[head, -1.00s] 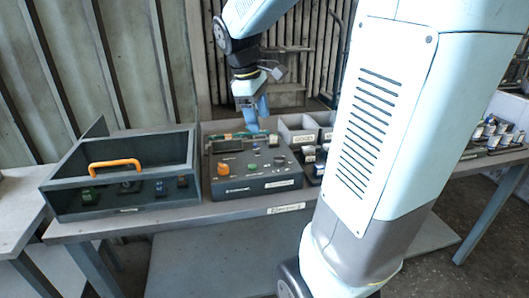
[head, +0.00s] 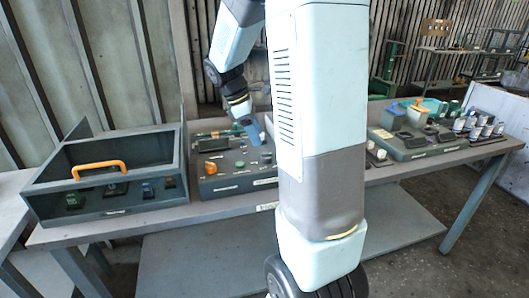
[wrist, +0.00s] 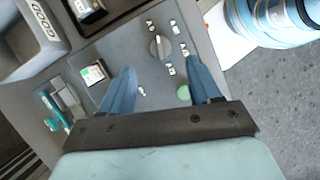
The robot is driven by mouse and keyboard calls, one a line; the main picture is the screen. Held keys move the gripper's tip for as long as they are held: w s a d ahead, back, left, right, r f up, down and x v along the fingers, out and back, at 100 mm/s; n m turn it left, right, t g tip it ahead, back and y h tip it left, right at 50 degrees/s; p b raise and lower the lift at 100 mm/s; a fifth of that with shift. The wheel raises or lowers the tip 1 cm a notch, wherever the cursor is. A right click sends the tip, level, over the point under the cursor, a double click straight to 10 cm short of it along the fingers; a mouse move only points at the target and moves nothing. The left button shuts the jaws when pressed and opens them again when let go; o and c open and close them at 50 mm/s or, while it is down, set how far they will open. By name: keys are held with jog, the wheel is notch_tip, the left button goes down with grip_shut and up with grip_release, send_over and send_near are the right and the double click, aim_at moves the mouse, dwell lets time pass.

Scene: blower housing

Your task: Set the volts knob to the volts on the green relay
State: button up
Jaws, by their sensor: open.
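A grey control panel (head: 226,186) stands on the bench in the head view, with an orange knob or button and a green button on top. In the wrist view, a grey round knob (wrist: 158,47) with a ridge across it is ringed by small white labels, too small to read. My gripper (wrist: 165,73) is open and empty above the panel, its blue fingertips on either side below the knob in the picture and apart from it. It also shows in the head view (head: 254,132). A small green relay (head: 73,200) appears to sit leftmost in the open-topped box; its marking is unreadable.
The dark box (head: 55,211) with an orange handle (head: 100,168) holds several small relays, left of the panel. A green-grey device (head: 412,152) and several small bottles (head: 478,126) are at right. My arm hides the bench's middle.

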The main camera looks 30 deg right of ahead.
aim_at(265, 155)
jog(key=x, duration=0.7)
jog(key=shift+s+f, duration=0.1)
jog(key=shift+f, duration=0.2)
jog(key=shift+c, duration=0.2)
jog(key=c, duration=1)
jog(key=m, duration=0.2)
jog(key=m+g+y, duration=0.1)
jog(key=m, duration=0.1)
jog(key=shift+w+d+m, duration=0.15)
jog(key=shift+w+m, duration=0.05)
jog(key=shift+m, duration=0.1)
jog(key=shift+d+m+g+y, duration=0.15)
jog(key=shift+m+y, duration=0.3)
jog(key=shift+m, duration=0.55)
jog(key=shift+a+m+g+y, duration=0.1)
jog(key=shift+m+g+y, duration=0.25)
jog(key=shift+m, duration=0.65)
